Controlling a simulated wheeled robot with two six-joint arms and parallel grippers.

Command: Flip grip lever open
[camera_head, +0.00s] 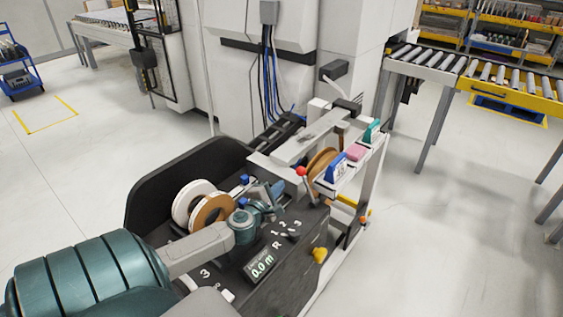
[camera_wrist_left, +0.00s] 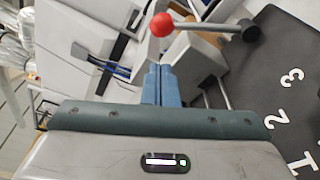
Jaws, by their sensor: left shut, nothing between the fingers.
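The grip lever, with its red ball knob (camera_head: 301,171), stands on the black banding machine (camera_head: 150,180) near a white bracket. In the left wrist view the red knob (camera_wrist_left: 162,25) sits at one end of a grey rod, and a dark pivot (camera_wrist_left: 248,31) is at the other end. My left gripper (camera_head: 278,190) is shut, with its blue fingers close together and nothing between them. In the left wrist view the fingertips (camera_wrist_left: 158,70) point toward the knob, and I cannot tell whether they touch the lever. My right gripper is not in view.
White and brown tape rolls (camera_head: 193,200) stand left of my wrist. A display reading 0.0 m (camera_head: 261,267) and a yellow knob (camera_head: 319,255) are in front. A rail (camera_head: 345,172) carries blue, pink and green items.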

